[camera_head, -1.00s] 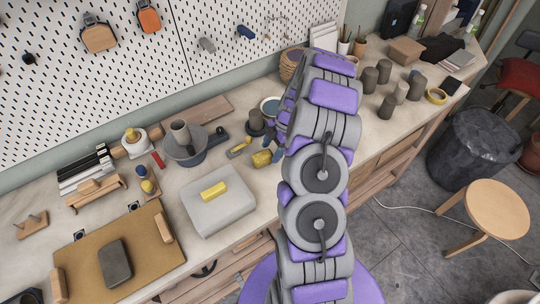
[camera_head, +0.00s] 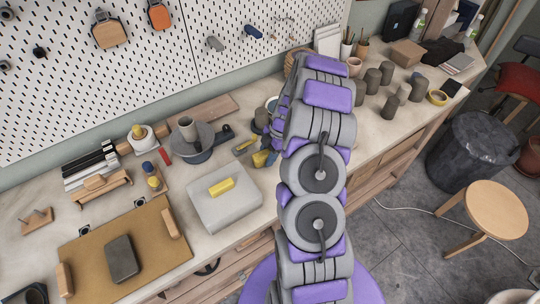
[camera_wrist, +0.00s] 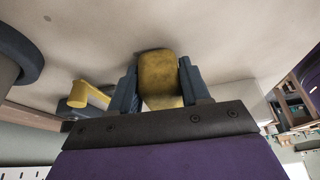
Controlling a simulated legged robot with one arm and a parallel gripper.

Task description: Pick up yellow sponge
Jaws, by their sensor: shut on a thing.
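The yellow sponge (camera_wrist: 158,75) is a mottled, dull yellow rounded block. In the wrist view it sits between the two dark blue fingers of my gripper (camera_wrist: 159,88), which is shut on it. Its far end is close to the pale worktop, with a shadow beside it; I cannot tell whether it touches. In the head view the sponge (camera_head: 261,159) shows at the left of my arm, partly hidden by the gripper (camera_head: 270,157).
A grey box (camera_head: 226,209) with a bright yellow bar (camera_head: 221,187) on top stands left of the sponge. A yellow-headed tool (camera_wrist: 90,94) lies nearby. Dark cylinders (camera_head: 373,82) stand right of my arm.

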